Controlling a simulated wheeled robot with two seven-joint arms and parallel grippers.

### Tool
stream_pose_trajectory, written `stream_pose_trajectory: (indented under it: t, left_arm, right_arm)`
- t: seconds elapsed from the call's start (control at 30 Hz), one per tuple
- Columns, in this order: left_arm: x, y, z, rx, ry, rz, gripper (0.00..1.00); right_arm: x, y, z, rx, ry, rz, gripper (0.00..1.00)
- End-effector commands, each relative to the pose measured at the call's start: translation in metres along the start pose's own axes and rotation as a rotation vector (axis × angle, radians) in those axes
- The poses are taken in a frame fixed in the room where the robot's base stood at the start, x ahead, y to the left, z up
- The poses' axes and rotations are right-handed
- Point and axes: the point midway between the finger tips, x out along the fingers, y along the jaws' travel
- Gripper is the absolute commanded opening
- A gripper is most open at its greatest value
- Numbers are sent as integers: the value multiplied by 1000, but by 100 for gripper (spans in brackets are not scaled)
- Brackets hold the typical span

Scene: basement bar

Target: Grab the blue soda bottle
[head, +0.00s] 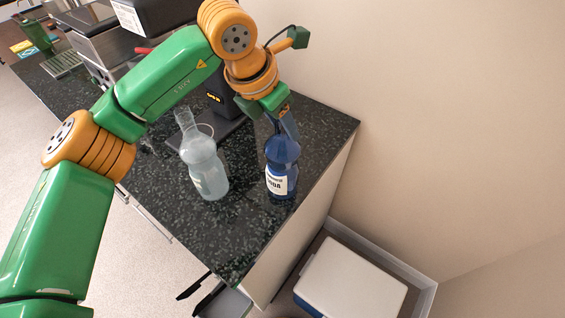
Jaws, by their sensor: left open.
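The blue soda bottle (281,165) stands upright on the dark speckled counter (240,235), near its right edge, with a white label facing me. My left gripper (276,115) is open and comes down from above at the bottle's neck. The fingers overlap the top of the neck in the picture, so the cap is hidden. I cannot tell whether they touch it. My right gripper is not in view.
A clear, pale bottle (203,165) stands just left of the blue one. A black machine (222,105) stands behind them. A wall (440,120) is to the right. A white-lidded bin (350,285) is on the floor. The counter's front is clear.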

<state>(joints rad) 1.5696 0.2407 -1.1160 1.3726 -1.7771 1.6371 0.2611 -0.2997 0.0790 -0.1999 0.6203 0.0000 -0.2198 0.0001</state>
Motion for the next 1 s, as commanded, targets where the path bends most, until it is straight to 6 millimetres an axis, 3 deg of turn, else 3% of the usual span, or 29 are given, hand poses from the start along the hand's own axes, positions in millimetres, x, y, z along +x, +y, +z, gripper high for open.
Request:
stream_pose_trajectory:
  t: [0.03, 0.13, 0.17, 1.0]
  left_arm:
    - [0, 0, 0, 0, 0, 0, 32]
    - [0, 0, 0, 0, 0, 0, 5]
    - [0, 0, 0, 0, 0, 0, 0]
    - [4, -1, -4, -2, 16, -5, 0]
  right_arm:
    - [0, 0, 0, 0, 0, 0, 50]
    - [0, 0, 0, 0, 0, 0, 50]
    - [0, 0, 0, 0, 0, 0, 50]
    - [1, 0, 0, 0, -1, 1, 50]
